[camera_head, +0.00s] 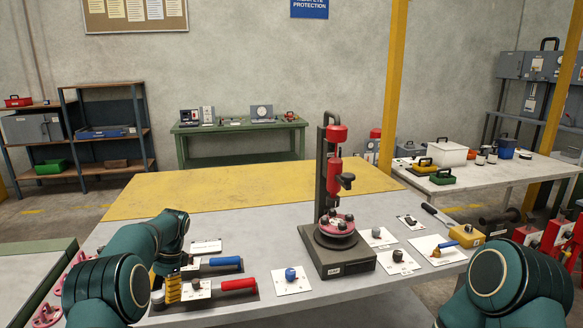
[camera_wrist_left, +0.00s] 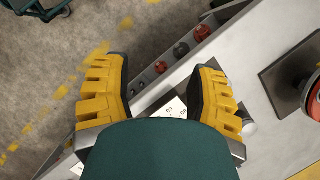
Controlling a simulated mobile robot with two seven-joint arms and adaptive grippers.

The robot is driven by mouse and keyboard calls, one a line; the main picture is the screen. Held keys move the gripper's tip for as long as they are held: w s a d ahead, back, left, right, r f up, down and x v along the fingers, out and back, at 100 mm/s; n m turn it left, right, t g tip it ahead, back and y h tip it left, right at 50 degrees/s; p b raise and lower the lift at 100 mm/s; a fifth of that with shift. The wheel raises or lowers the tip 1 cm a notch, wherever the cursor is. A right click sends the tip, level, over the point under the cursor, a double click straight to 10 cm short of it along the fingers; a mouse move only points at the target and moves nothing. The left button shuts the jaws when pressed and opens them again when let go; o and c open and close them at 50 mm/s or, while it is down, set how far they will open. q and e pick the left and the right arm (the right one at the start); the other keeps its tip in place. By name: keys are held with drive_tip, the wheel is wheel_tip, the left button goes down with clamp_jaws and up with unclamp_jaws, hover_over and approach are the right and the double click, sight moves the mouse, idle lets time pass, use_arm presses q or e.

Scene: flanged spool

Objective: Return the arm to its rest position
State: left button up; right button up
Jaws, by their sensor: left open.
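My left arm (camera_head: 130,255) comes in from the left over the table's front left part. The yellow fingers of my left gripper (camera_head: 174,288) show partly in the head view, beside the red-handled tool. In the left wrist view my left gripper (camera_wrist_left: 155,85) is open, with its two yellow fingers wide apart and nothing held between them. A red and dark flanged round part (camera_head: 337,224), apparently the spool, sits on the press (camera_head: 336,264). A red rim of it shows at the right edge of the left wrist view (camera_wrist_left: 313,98). My right arm (camera_head: 505,280) is at lower right; its gripper is out of frame.
Red-handled (camera_head: 238,284) and blue-handled (camera_head: 225,262) tools lie close to my left gripper. A blue knob (camera_head: 290,274) stands on a white card in front. The yellow mat (camera_head: 240,192) at the table's back is clear. Red units (camera_head: 555,236) stand at far right.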

use_arm(q)
drive_tip(key=s+d+f+n+t+h+b, duration=0.15)
drive_tip(key=s+d+f, duration=0.25)
drive_tip(key=d+f, duration=0.45)
drive_tip(key=s+d+f+n+t+h, duration=0.1)
drive_tip(key=s+d+f+h, duration=0.3)
drive_tip(key=f, duration=0.7)
drive_tip(key=s+d+n+t, duration=0.1)
drive_tip(key=s+d+n, duration=0.1)
drive_tip(key=s+d, duration=0.2)
drive_tip(key=s+d+f+n+t+b, duration=0.1)
drive_tip(key=s+d+n, duration=0.1)
drive_tip(key=s, duration=0.7)
drive_tip(key=s+d+f+n+t, duration=0.1)
drive_tip(key=s+d+n, duration=0.1)
drive_tip(key=s+d, duration=0.3)
drive_tip(key=shift+s+d+f+h, duration=0.2)
drive_tip(key=shift+s+d+h, duration=0.15)
drive_tip(key=shift+s, duration=0.85)
use_arm(e)
wheel_tip(320, 180, down, 3)
drive_tip(key=shift+w+a+f, duration=0.1)
drive_tip(key=shift+f, duration=0.1)
